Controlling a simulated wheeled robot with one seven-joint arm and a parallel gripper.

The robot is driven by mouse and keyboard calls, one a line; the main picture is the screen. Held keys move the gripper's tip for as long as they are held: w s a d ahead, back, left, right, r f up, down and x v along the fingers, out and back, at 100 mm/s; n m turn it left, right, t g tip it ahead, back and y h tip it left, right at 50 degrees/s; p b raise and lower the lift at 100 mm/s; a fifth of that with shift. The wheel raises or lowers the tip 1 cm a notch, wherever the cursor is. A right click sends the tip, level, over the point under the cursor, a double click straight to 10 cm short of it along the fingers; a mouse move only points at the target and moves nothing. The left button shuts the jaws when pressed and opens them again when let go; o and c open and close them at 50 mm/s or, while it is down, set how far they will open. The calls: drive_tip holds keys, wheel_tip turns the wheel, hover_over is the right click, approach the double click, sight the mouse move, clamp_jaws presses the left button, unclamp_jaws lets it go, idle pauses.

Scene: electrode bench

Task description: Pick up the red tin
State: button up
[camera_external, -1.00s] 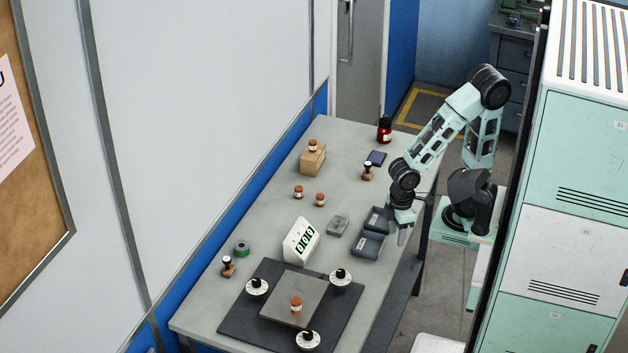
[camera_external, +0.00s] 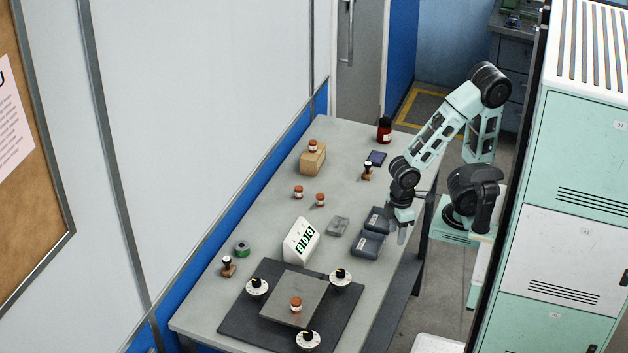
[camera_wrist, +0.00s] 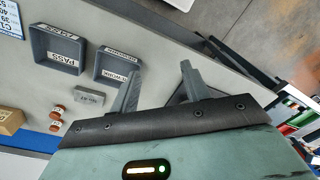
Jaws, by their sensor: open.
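A red container with a black top and pale label (camera_external: 384,133) stands at the far end of the bench. Several small orange-red tins with white bands are also there: one on a cardboard box (camera_external: 312,146), two on the bench (camera_external: 298,191) (camera_external: 320,199), and one on a grey plate (camera_external: 296,304). I cannot tell which is the red tin. Two small reddish tins show at the left of the wrist view (camera_wrist: 57,114). My gripper (camera_external: 402,236) is over the bench's right edge beside two grey trays. Its fingers are apart and empty in the wrist view (camera_wrist: 158,82).
The trays (camera_external: 367,245) (camera_external: 377,220), a grey block (camera_external: 338,226) and a white display (camera_external: 301,240) are nearby. Black-topped dials (camera_external: 257,288) surround the plate on a dark mat (camera_external: 240,315). Stampers (camera_external: 367,171) (camera_external: 228,267) and a green roll (camera_external: 242,248) stand on the bench. A wall borders its left.

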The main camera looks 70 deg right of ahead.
drive_tip(key=shift+o, duration=0.2)
drive_tip(key=o, duration=0.4)
